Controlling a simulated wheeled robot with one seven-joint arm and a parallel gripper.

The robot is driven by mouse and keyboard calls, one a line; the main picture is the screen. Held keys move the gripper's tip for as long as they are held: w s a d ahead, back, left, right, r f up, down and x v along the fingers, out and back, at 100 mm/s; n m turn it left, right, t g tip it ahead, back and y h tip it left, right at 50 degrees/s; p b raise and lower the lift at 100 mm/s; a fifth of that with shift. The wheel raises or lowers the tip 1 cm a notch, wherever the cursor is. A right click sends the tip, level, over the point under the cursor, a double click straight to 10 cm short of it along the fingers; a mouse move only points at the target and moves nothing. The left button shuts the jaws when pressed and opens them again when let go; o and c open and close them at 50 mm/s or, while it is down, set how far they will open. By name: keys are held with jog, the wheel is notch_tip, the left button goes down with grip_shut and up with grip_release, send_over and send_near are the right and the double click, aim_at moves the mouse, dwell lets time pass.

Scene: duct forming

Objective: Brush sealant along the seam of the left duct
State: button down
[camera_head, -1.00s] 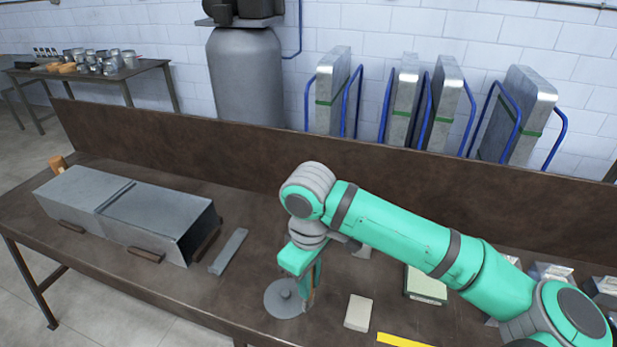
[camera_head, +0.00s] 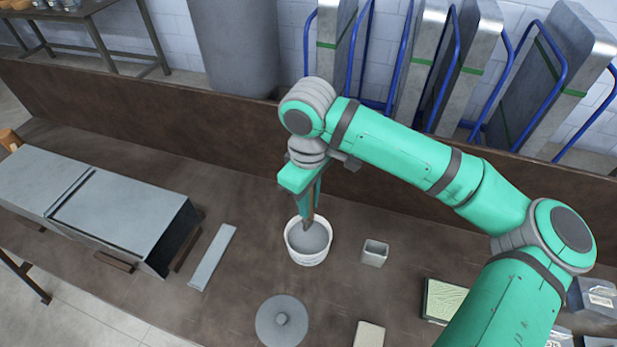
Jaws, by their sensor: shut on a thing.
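My gripper (camera_head: 307,205) is shut on a brush (camera_head: 309,215) with a brown handle and points down over a white tub (camera_head: 292,250). The tub is open and holds grey sealant (camera_head: 315,240). The brush's lower end is at or in the sealant; I cannot tell how deep. The left duct (camera_head: 120,215), a grey metal box section with an open right end, lies on the bench at the left. Its raised cross seam (camera_head: 72,193) runs over the top, well left of my gripper.
A round grey lid (camera_head: 283,322) lies in front of the tub. A flat metal strip (camera_head: 212,257) lies between duct and tub. The bench's brown back wall (camera_head: 225,140) runs behind.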

jog(key=shift+w+f, duration=0.2)
jog(key=shift+w, duration=0.3)
jog(key=shift+f, duration=0.25)
jog(key=shift+s+f, duration=0.2)
jog(key=shift+f, duration=1)
jog(key=shift+w+f, duration=0.15)
jog(key=shift+f, duration=1.2)
jog(key=shift+d, duration=0.1)
jog(key=shift+a, duration=0.2)
jog(key=shift+s+d+f, duration=0.1)
jog(key=shift+s+f, duration=0.1)
jog(key=shift+f, duration=0.45)
jog(key=shift+w+r, duration=0.1)
jog(key=shift+r, duration=3.5)
